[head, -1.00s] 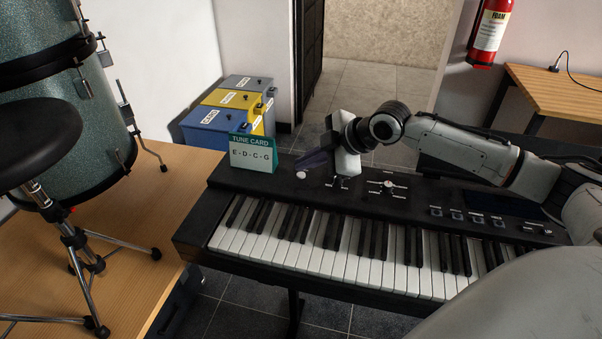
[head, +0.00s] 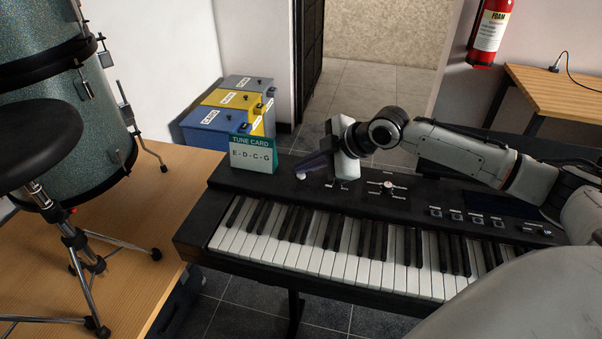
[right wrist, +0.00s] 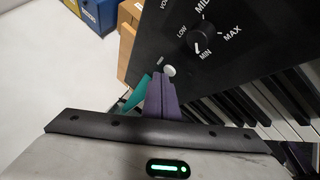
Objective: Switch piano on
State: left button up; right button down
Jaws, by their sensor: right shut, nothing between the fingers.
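The black piano (head: 350,210) stands across the middle of the head view, keys toward me. A small round white button (head: 301,176) is at the left of its top panel; it also shows in the right wrist view (right wrist: 169,70). My right gripper (head: 303,168) is shut and empty, its purple fingers pointing left and down at the button. In the right wrist view the fingertips (right wrist: 161,76) are right beside the button and seem to touch or nearly touch it. I cannot tell whether the button is pressed. My left gripper is not in view.
A tune card (head: 254,154) stands on the panel left of the fingers. A volume knob (right wrist: 203,33) lies to the right of the button. Blue, yellow and grey boxes (head: 228,122) stand behind. A drum (head: 75,130) and stool (head: 35,150) are at left.

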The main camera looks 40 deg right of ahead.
jog(key=shift+f, duration=0.25)
dwell(0.5)
jog(key=shift+r+p, duration=0.65)
jog(key=shift+p, duration=0.25)
notch_tip(320, 180, up, 4)
jog(key=p, duration=0.2)
jog(key=shift+f+p, duration=0.25)
jog(key=shift+p, duration=0.15)
jog(key=shift+r, duration=0.25)
notch_tip(320, 180, up, 2)
jog(key=shift+f, duration=0.1)
